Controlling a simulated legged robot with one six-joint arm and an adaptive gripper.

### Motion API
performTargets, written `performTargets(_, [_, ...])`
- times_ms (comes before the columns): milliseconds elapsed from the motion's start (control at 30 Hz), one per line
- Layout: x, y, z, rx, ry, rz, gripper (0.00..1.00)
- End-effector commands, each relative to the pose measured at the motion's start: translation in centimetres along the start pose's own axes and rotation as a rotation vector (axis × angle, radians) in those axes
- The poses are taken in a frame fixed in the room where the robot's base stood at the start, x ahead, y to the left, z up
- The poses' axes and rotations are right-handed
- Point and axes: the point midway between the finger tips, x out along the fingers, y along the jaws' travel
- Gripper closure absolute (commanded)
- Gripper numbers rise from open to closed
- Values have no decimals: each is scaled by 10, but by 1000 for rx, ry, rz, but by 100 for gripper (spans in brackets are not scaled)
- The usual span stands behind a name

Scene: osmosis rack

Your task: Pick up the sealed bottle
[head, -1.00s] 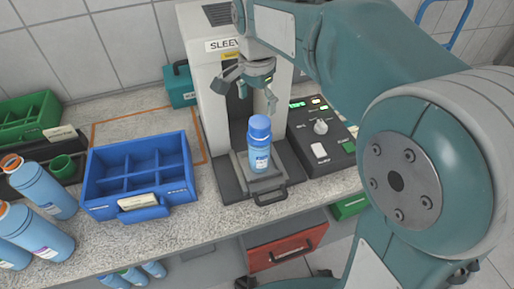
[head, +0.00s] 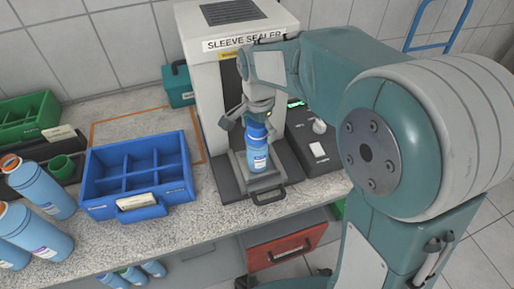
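The sealed bottle (head: 257,157), light blue with a darker blue cap and a white label, stands upright on the grey tray (head: 232,168) at the front of the sleeve sealer (head: 208,92). My gripper (head: 250,116) is at the top of the bottle, its fingers spread to either side near the cap. The left finger shows clear of the cap. The right finger is partly hidden, and I cannot tell whether either touches the bottle.
A blue divided crate (head: 112,198) with empty compartments sits left of the sealer. A dark control box (head: 323,165) is close on the right. An orange-outlined counter area (head: 120,125) is clear behind the crate.

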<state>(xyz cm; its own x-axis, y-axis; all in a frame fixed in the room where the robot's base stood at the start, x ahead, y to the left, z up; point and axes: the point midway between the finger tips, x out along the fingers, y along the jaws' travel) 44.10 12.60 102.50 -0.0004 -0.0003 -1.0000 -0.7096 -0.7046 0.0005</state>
Motion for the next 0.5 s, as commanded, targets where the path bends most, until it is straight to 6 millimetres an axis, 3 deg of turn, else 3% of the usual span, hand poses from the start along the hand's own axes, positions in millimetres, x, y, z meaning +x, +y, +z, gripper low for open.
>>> performTargets(33, [0,0,0,0,0,0,27])
performTargets(167, [0,-1,1,0,0,2,85])
performTargets(500, [2,0,2,0,-3,6,88])
